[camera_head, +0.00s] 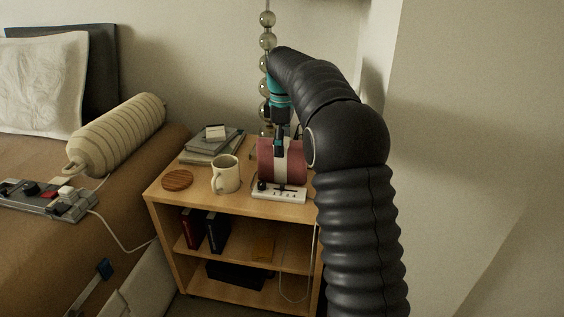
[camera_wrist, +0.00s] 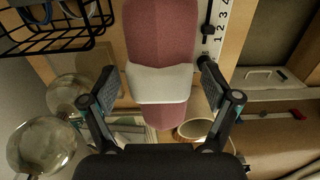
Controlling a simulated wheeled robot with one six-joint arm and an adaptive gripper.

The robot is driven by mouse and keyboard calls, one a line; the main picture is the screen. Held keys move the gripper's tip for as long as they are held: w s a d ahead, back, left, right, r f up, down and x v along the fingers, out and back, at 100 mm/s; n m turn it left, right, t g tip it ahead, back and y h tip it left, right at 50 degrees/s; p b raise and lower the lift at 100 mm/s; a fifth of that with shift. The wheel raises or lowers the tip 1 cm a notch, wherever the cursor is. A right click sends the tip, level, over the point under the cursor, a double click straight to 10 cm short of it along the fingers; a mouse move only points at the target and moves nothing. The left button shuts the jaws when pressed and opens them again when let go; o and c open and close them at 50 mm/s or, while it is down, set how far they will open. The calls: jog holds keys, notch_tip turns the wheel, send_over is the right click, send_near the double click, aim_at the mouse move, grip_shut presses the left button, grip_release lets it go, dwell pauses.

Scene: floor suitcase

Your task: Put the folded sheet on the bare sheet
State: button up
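A dusky red, rounded bundle with a white band, which looks like the folded sheet (camera_head: 267,166), stands on the bedside table at the left of my arm. It also fills the middle of the wrist view (camera_wrist: 160,35). The brown sheet (camera_head: 135,185) on the bed, at the left of the head view, has a bare stretch in front of the bolster. My gripper (camera_head: 279,146) points down over the bundle. In the wrist view its fingers (camera_wrist: 157,72) are spread on both sides of the white band, with gaps visible. The bundle's underside is hidden.
The bedside table (camera_head: 209,200) also bears a mug (camera_head: 226,174), a round wooden coaster (camera_head: 177,180), stacked books (camera_head: 212,148) and a numbered white strip (camera_head: 279,193) in front of the bundle. A striped bolster (camera_head: 117,133) and a grey device (camera_head: 48,200) lie on the bed.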

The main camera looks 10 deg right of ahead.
grip_shut()
jog(key=shift+r, duration=0.15)
